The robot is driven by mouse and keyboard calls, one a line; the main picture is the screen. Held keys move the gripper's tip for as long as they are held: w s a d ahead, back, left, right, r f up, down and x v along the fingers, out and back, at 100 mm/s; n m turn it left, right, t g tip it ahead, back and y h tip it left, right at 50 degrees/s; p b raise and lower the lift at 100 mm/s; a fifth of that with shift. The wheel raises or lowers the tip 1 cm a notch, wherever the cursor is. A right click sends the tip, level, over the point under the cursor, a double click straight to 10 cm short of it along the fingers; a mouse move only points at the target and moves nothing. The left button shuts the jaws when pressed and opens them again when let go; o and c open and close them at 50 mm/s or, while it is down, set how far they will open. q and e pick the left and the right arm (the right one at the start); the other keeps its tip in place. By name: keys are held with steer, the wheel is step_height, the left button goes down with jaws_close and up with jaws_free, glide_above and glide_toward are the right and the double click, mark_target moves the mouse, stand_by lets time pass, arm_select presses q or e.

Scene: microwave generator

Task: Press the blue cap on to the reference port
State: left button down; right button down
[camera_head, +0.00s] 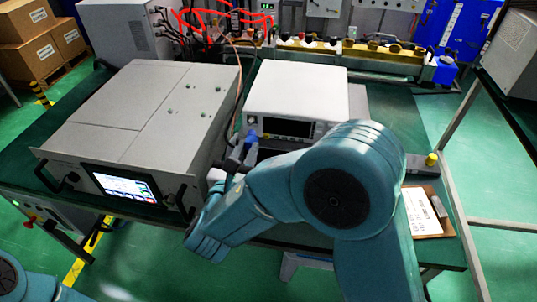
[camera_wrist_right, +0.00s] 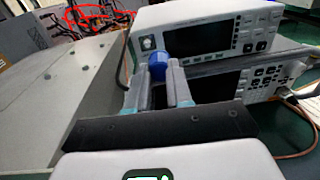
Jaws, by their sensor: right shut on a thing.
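The blue cap (camera_wrist_right: 157,66) is held between the fingertips of my right gripper (camera_wrist_right: 158,78), which is shut on it. In the head view the blue cap (camera_head: 251,137) and the right gripper (camera_head: 240,153) are just in front of the left end of the white-topped instrument (camera_head: 297,90). A small round port (camera_wrist_right: 148,43) is on the left of that instrument's front panel, just above the cap in the wrist view. I take it for the reference port; its label is not readable. Whether the cap touches the panel cannot be told. My left gripper is out of view.
A large grey cabinet with a lit screen (camera_head: 122,185) stands close to the left of the gripper. A second instrument (camera_wrist_right: 220,90) sits below the white-topped one. Red cables (camera_head: 197,18) are behind.

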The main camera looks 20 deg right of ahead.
mark_target(251, 123)
steer(key=shift+w+a+r+n+t+y, duration=0.1)
steer(key=shift+a+n+t+y, duration=0.35)
steer(key=shift+a, duration=0.35)
steer(key=shift+d, duration=0.1)
steer(key=shift+p+x, duration=0.45)
steer(key=shift+x, duration=2.35)
steer(key=shift+b, duration=0.65)
steer(key=shift+w+d, duration=0.2)
steer(key=shift+w, duration=0.15)
